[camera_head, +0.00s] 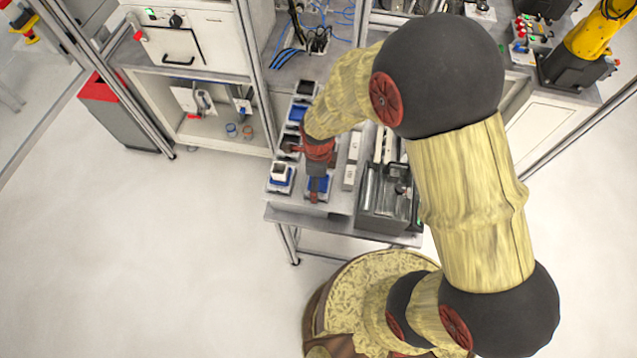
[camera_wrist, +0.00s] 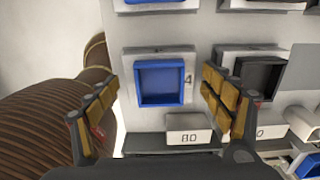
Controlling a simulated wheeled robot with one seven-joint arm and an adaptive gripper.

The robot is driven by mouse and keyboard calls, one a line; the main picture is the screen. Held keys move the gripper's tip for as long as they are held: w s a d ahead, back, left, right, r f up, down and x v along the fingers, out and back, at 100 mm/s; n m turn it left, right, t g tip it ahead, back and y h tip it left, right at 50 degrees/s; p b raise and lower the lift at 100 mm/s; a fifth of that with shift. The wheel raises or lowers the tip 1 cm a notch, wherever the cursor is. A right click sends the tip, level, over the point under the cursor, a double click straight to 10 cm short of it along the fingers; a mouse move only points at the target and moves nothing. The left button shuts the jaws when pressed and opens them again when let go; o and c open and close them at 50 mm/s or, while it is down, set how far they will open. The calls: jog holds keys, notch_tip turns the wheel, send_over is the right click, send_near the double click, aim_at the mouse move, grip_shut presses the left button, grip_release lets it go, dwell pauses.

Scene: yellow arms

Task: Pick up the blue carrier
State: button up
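The blue carrier (camera_wrist: 160,82) is a square, shallow, open-topped blue tray. It sits in a grey holder on the light station, near the middle of the wrist view. My gripper (camera_wrist: 160,88) is open, with one finger on each side of the carrier in the picture and visible gaps to it. I cannot tell how high the fingertips are above it. In the head view my gripper (camera_head: 318,190) is over the front of the carrier rows and partly hides the blue carrier (camera_head: 327,183) there.
A black carrier (camera_wrist: 258,78) sits to the right of the blue one, and a label block (camera_wrist: 188,128) stands just in front. In the head view, a blue carrier with a white piece (camera_head: 280,175) is to the left. A dark bin (camera_head: 385,205) stands to the right.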

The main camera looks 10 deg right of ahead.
jog(key=c, duration=1.2)
jog(key=shift+c, duration=0.2)
